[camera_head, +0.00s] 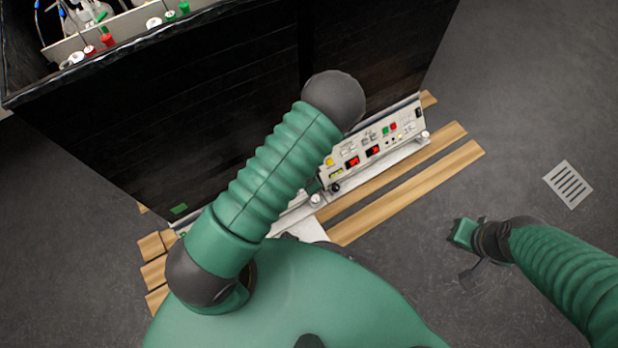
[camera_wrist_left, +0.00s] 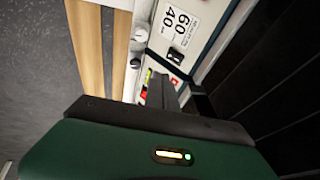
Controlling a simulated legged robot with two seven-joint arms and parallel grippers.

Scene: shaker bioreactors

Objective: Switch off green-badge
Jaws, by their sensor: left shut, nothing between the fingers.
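A small green badge (camera_head: 180,209) is on the lower left of the black shaker housing (camera_head: 180,130) in the head view. The panel below it is mostly hidden by my left arm. The left wrist view shows part of a pale control panel (camera_wrist_left: 207,35) with a black switch (camera_wrist_left: 175,54), a "60 40" label (camera_wrist_left: 180,20) and a red-marked button (camera_wrist_left: 174,83). My left gripper (camera_wrist_left: 164,88) is shut and empty, its tips close to the panel below the switch; contact cannot be told. It is hidden in the head view. My right gripper (camera_head: 468,250) hangs over the floor; its jaw state is unclear.
A second control panel (camera_head: 372,143) with red displays and green and red buttons is right of my left arm. Wooden slats (camera_head: 420,185) lie along the base. Bottles and coloured caps (camera_head: 107,40) stand inside the housing top. The floor at right is open, with a drain grate (camera_head: 568,186).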

